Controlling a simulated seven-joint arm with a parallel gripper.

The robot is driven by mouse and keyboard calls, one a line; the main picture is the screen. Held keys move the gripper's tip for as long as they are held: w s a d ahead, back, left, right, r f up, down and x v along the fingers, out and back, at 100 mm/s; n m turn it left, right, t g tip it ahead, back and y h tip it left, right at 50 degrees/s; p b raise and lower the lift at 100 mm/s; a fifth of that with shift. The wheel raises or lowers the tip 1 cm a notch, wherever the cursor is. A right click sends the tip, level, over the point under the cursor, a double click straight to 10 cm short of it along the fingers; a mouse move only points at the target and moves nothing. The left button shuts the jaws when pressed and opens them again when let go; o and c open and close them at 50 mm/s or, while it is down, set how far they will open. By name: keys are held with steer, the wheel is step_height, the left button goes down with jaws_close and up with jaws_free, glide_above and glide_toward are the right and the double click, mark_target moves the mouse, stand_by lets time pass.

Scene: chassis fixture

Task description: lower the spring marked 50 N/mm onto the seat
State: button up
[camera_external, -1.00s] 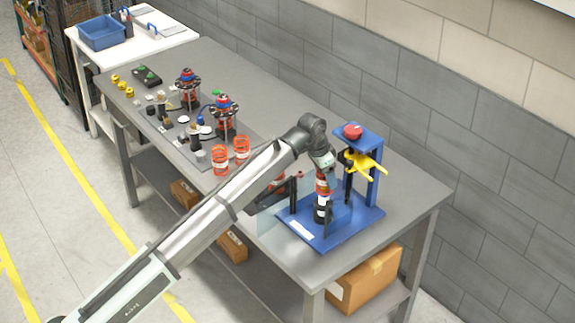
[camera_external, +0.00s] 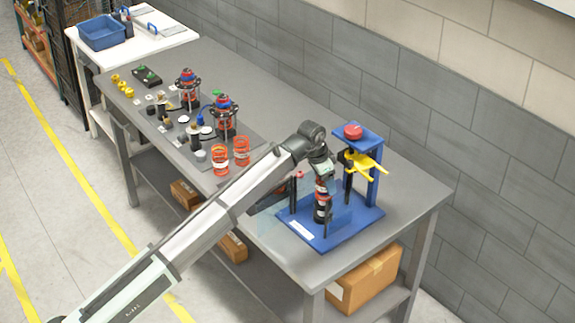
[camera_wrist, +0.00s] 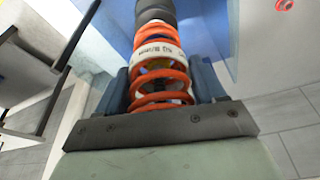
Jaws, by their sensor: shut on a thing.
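My gripper (camera_external: 322,178) is shut on an orange-red coil spring (camera_external: 321,190) over the blue fixture. In the wrist view the spring (camera_wrist: 160,78) stands between my two dark fingers (camera_wrist: 161,90). It has a white band with small print that I cannot read surely. A black cylindrical part (camera_external: 322,212) is directly below the spring in the external view; it also shows at the spring's far end in the wrist view (camera_wrist: 155,12). The two look in line and very close. I cannot tell whether the spring touches the seat, which is hidden.
The blue fixture (camera_external: 350,232) has a post with a red knob (camera_external: 352,131) and a yellow fork (camera_external: 366,164) close behind my gripper. A clear panel stands at its left. Two more orange springs (camera_external: 220,161) (camera_external: 241,151) stand on the bench, with assembled units farther back.

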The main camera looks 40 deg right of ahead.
steer(key=shift+f, duration=1)
steer(key=shift+f, duration=0.15)
stand_by(0.4)
steer(key=o, duration=1.5)
steer(key=shift+c, duration=0.2)
steer(key=shift+r, duration=4.65)
steer(key=shift+r, duration=0.15)
steer(key=w+a+r, duration=0.2)
steer(key=w+a, duration=0.3)
steer(key=w, duration=0.4)
steer(key=shift+w+r, duration=0.35)
steer(key=shift+w, duration=0.05)
